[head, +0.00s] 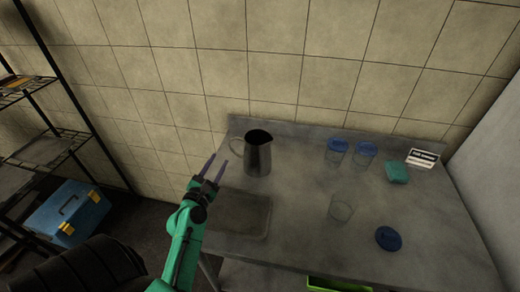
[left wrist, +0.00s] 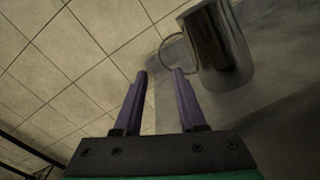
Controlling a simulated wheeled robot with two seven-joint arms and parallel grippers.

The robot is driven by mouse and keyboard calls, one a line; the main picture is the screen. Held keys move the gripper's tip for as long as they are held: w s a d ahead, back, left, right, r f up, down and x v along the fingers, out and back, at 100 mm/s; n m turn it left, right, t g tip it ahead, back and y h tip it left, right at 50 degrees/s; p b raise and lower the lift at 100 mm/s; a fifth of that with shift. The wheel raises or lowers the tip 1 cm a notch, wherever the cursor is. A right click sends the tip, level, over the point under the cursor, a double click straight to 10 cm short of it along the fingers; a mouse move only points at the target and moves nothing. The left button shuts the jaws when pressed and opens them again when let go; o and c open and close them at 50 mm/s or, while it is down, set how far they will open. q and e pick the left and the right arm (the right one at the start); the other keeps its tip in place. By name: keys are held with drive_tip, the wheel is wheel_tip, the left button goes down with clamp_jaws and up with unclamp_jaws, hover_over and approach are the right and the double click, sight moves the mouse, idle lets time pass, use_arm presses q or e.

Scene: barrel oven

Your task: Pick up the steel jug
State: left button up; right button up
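The steel jug (head: 258,156) stands upright on the steel table (head: 290,215), near the back edge, with its handle facing left. My left gripper (head: 217,164) is open and empty. It is in front and to the left of the jug, apart from it. In the left wrist view the two purple fingers (left wrist: 160,75) are spread, and the jug (left wrist: 220,45) shows at upper right, its handle just beyond the right fingertip. My right gripper is not in view.
A flat tray (head: 240,228) lies in front of the jug. To the right are two blue-lidded containers (head: 337,151) (head: 365,154), a clear glass (head: 341,208), a blue lid (head: 388,238), a teal sponge (head: 397,172) and a label card (head: 422,158). A wall stands behind.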

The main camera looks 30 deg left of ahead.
use_arm(q)
drive_tip(key=b+x, duration=0.3)
drive_tip(key=x, duration=0.8)
drive_tip(key=shift+f, duration=0.2)
drive_tip(key=shift+w+a+r, duration=0.1)
drive_tip(key=shift+w, duration=0.3)
clamp_jaws()
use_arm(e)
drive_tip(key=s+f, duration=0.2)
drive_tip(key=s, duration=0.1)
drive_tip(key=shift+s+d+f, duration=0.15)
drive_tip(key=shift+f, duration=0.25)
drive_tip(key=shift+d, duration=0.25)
use_arm(q)
drive_tip(key=shift+r, duration=0.15)
